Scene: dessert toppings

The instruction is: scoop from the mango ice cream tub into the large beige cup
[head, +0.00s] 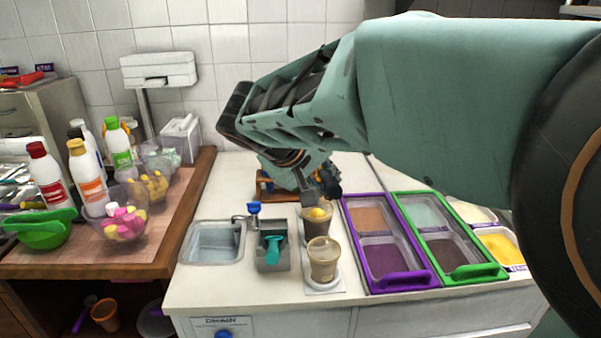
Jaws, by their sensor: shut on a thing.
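My gripper (322,184) hangs above the cups at the middle of the counter, small and partly hidden by my own arm. It is shut on a grey scoop (309,198), of which only a little shows. A round yellow portion (318,213) sits below the scoop, at the mouth of a darker brown cup (313,229); whether it touches the scoop is unclear. A beige cup (323,262) stands upright just in front, on a pale pad. The mango ice cream tub (502,248) appears as the yellow-filled tub at the right, partly cut by my arm.
A purple tray (402,281) and a green tray (470,272) of tubs stand right of the cups. Left are a teal scoop (273,249) in a grey holder, a sink (212,242) and a side table with bottles and bowls. The counter's front left is clear.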

